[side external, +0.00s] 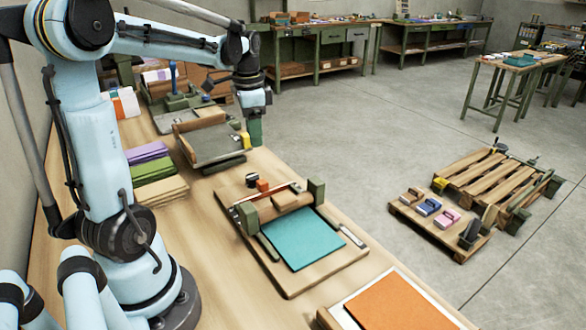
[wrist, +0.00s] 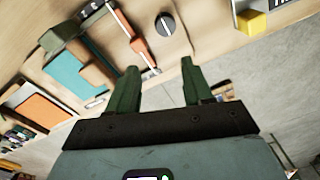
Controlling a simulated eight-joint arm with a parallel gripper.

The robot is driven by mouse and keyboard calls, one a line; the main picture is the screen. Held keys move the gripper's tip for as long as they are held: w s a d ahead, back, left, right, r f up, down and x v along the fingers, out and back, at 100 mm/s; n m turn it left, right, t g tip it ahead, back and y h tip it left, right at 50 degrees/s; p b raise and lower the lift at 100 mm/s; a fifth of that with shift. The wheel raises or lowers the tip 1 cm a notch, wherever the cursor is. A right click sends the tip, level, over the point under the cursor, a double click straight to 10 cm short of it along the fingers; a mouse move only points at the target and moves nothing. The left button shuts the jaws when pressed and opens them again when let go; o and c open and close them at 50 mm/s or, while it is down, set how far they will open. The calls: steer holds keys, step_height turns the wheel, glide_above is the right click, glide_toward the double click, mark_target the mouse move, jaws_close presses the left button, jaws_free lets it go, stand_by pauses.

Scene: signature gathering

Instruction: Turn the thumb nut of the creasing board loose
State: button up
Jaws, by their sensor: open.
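The creasing board (side external: 335,273) lies flat on the bench with a teal sheet (side external: 302,238) on it and a wooden roller-like bar between green blocks. A round dark knob (side external: 252,180), which looks like the thumb nut, sits at its far end beside an orange block (side external: 262,185). The knob (wrist: 165,25) shows a pale line across its top in the wrist view. My gripper (side external: 255,132) is above the bench, beyond the board's far end. Its green fingers (wrist: 159,67) are apart with nothing between them; the knob lies beyond the fingertips, not touched.
A dark tray-like fixture (side external: 216,146) with a yellow block (side external: 246,141) stands close to my gripper. Stacked coloured papers (side external: 152,166) lie on the left. An orange sheet (side external: 400,303) lies at the front. Pallets (side external: 440,222) stand on the floor to the right.

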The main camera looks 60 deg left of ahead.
mark_target(252, 176)
steer(key=shift+g, duration=0.3)
steer(key=f, duration=0.4)
steer(key=a+f, duration=0.1)
steer(key=f, duration=0.3)
steer(key=a+f, duration=0.1)
steer(key=f, duration=0.3)
steer(key=shift+s+a+f, duration=0.1)
steer(key=shift+s+f, duration=0.1)
steer(key=shift+f, duration=0.1)
steer(key=c, duration=0.8)
